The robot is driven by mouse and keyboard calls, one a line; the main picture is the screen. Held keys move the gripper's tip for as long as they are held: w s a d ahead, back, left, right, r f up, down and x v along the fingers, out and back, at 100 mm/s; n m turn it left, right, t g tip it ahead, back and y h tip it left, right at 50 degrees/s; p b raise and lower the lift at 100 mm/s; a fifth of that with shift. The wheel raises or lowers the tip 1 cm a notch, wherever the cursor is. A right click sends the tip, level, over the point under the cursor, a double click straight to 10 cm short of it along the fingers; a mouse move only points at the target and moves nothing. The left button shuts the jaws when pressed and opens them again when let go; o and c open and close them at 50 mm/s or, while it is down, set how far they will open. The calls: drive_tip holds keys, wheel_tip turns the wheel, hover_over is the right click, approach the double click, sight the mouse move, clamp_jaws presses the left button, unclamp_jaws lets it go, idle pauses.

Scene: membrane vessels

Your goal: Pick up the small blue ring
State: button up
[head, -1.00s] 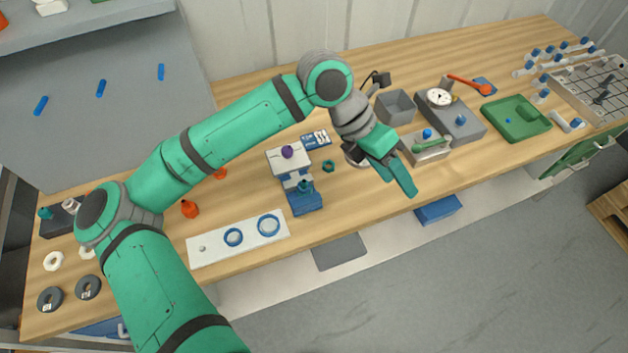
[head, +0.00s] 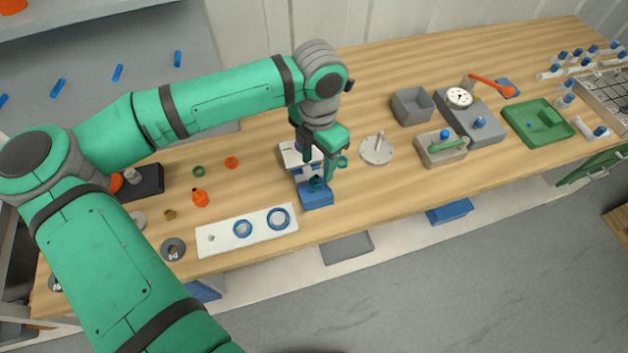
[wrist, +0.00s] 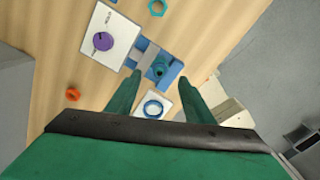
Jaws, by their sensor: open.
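My gripper (head: 322,172) is open and empty. It points down over the blue-based device, to the right of and above the plate. In the wrist view my open fingers (wrist: 160,80) spread on both sides of the device's teal knob.
The blue device (head: 317,197) stands right of the plate, beside a white block with a purple knob (wrist: 103,41). A teal nut (head: 342,162) and a round metal stand (head: 376,150) are farther right. Orange parts (head: 200,198) sit behind the plate. The front table edge is close.

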sight(316, 177)
drive_tip(key=f, duration=0.4)
drive_tip(key=shift+s+a+f, duration=0.15)
drive_tip(key=shift+s+f, duration=0.1)
drive_tip(key=shift+f, duration=0.05)
drive_tip(key=shift+w+a+f, duration=0.1)
drive_tip(key=shift+f, duration=0.3)
drive_tip(key=shift+w, duration=0.1)
drive_tip(key=c, duration=1.1)
